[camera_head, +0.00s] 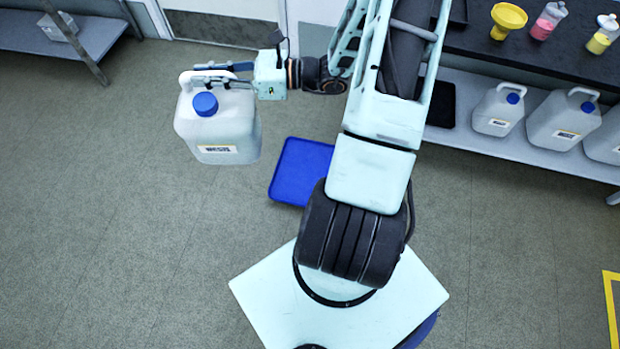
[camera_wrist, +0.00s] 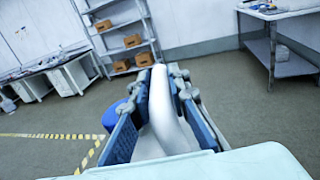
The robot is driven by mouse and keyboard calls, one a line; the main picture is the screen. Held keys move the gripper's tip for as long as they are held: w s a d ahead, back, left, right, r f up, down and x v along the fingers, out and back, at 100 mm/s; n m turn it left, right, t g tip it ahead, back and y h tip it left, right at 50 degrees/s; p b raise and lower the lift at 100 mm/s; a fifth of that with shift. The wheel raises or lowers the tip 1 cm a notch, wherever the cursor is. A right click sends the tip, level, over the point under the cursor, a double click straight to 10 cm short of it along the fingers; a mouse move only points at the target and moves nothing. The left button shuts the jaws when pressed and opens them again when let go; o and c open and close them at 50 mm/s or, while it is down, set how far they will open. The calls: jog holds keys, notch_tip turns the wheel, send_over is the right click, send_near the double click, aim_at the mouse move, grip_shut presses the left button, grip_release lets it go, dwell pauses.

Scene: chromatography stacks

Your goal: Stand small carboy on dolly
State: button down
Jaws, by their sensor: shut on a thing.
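A white carboy (camera_head: 222,127) with a blue cap hangs upright in the air at the left of the head view. My gripper (camera_head: 208,80) is shut on its top handle. In the wrist view the white handle (camera_wrist: 163,100) lies between the two fingers (camera_wrist: 168,85), with part of the blue cap (camera_wrist: 110,116) beside the left finger. A flat blue dolly (camera_head: 300,170) is on the floor to the right of the carboy and lower in the picture. My arm hides part of its right side. Nothing shows on its visible surface.
At the right, a bench (camera_head: 545,50) holds a yellow funnel (camera_head: 508,17) and bottles. Its lower shelf (camera_head: 480,143) carries several carboys. A grey shelf (camera_head: 85,40) stands at upper left. The floor around the dolly's left side is clear.

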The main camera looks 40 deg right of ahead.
jog(key=f+b, duration=1.1)
jog(key=b, duration=0.1)
jog(key=f+b, duration=1.1)
jog(key=b, duration=0.2)
jog(key=shift+w+d+f, duration=0.15)
jog(key=shift+d+f, duration=0.05)
jog(key=shift+f, duration=0.15)
jog(key=w+d+f+m+t+h, duration=0.35)
jog(key=d+f+m+h, duration=0.2)
jog(key=d+f, duration=0.4)
jog(key=w+d+f+m+t+h, duration=0.35)
jog(key=d+f+h, duration=0.25)
jog(key=d+f, duration=0.4)
jog(key=s+d+f+m+h+b, duration=0.1)
jog(key=d+f, duration=0.3)
jog(key=f, duration=0.5)
jog(key=s+d+f+m+h+b, duration=0.2)
jog(key=d+f+h+b, duration=0.1)
jog(key=f, duration=0.7)
jog(key=shift+s+d+h, duration=0.35)
jog(key=shift+s+d, duration=0.05)
jog(key=c, duration=2.3)
grip_release()
jog(key=shift+s+f, duration=0.15)
jog(key=shift+f, duration=0.05)
jog(key=o, duration=0.5)
jog(key=shift+a, duration=0.1)
jog(key=shift+c, duration=0.2)
jog(key=shift+r, duration=0.1)
